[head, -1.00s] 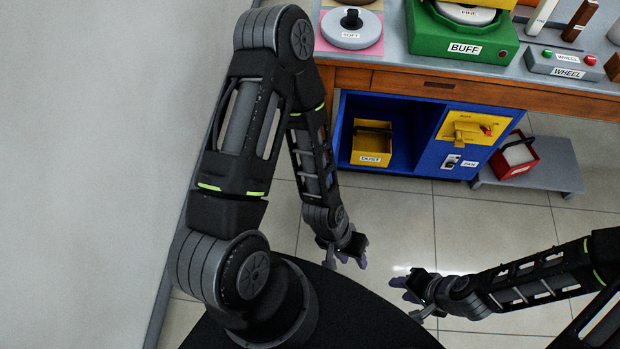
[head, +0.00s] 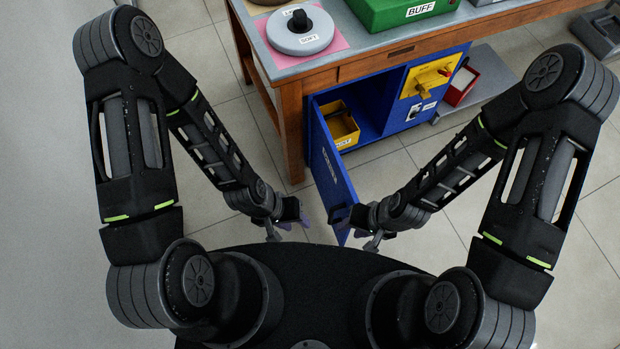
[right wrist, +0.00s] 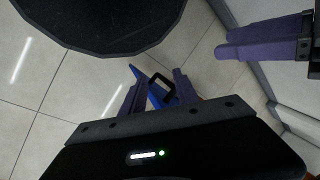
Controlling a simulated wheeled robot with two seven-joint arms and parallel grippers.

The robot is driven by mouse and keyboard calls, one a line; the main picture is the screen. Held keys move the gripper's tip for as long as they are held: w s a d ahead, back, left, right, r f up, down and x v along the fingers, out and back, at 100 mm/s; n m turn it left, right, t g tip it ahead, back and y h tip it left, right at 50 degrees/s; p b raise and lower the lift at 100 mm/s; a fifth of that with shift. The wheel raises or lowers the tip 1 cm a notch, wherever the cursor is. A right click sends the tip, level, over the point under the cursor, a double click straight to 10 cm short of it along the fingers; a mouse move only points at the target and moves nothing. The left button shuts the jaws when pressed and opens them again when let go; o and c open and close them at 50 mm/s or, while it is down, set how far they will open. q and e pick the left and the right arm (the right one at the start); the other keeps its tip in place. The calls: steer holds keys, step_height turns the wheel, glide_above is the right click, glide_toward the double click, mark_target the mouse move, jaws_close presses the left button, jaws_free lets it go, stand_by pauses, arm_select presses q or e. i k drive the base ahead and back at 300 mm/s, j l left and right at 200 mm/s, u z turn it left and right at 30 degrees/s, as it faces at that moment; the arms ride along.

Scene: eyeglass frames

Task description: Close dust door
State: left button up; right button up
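The blue dust door (head: 334,170) stands swung open from the left side of the blue cabinet (head: 370,90), its free edge toward me. My right gripper (head: 352,218) is at that free edge. In the right wrist view its purple fingers (right wrist: 158,95) are apart, with part of the blue door (right wrist: 150,77) and a black handle (right wrist: 162,92) showing between them. Whether they touch the handle is unclear. My left gripper (head: 292,218) is open and empty, left of the door. Its fingers also show in the right wrist view (right wrist: 265,38).
A yellow bin (head: 341,127) sits inside the open compartment. A yellow panel (head: 428,77) is on the cabinet's right front. A red container (head: 459,87) stands on a grey shelf to the right. The workbench (head: 360,62) is above. Tiled floor is clear around the door.

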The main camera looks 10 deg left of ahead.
mark_target(336, 191)
steer(key=l+u, duration=0.25)
steer(key=u, duration=0.2)
steer(key=k+l+u, duration=0.15)
steer(key=u, duration=0.3)
steer(key=l, duration=0.05)
